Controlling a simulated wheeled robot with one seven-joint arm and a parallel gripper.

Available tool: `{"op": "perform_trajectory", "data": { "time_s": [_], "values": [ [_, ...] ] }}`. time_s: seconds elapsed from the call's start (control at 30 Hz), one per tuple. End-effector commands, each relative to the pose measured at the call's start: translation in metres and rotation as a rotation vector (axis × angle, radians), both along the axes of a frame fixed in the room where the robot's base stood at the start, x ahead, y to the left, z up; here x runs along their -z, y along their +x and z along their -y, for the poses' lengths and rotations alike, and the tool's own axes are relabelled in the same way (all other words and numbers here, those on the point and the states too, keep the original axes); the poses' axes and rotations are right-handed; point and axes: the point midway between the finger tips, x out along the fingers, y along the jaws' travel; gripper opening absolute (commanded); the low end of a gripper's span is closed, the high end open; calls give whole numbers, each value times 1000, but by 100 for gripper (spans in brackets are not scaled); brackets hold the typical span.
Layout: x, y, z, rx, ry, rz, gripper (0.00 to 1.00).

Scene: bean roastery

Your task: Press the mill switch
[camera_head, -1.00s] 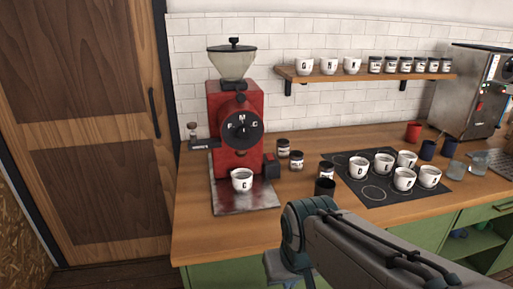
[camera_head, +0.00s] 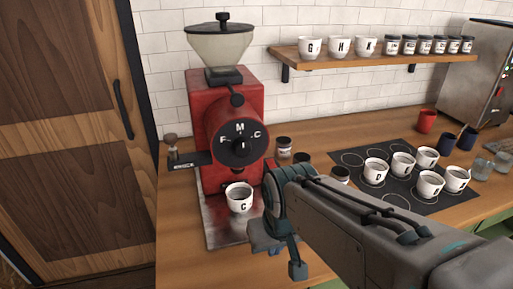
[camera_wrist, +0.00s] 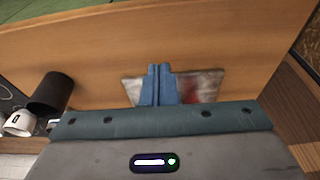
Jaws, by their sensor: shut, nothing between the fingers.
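I cannot tell for sure which part is the switch; the mill's lower right side is partly hidden by my arm. A white cup marked C (camera_head: 240,200) stands on the metal tray (camera_head: 217,232) below the dial. My gripper (camera_head: 297,270) points down, right of the tray's front, shut and empty. Its blue fingers (camera_wrist: 158,84) overlap the tray in the wrist view.
A dark cup (camera_wrist: 50,92) stands beside the gripper in the wrist view. Small jars (camera_head: 284,145) stand right of the mill. Several white cups sit on a black mat (camera_head: 350,157). A shelf (camera_head: 375,56) holds cups and jars. A wooden door (camera_head: 65,150) is at left.

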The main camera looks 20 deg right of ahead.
Motion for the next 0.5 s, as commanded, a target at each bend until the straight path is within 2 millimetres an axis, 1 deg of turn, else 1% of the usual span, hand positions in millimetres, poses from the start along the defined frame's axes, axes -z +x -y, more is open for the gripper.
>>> {"op": "perform_trajectory", "data": {
  "time_s": [0.17,0.27,0.37,0.47,0.5],
  "values": [
    [2,3,2,5,-2,10,0],
    [7,17,10,23,-13,60,0],
    [14,45,26,58,-34,165,0],
    [20,82,49,94,-61,313,0],
    [21,97,59,107,-72,379,0]
  ]
}}
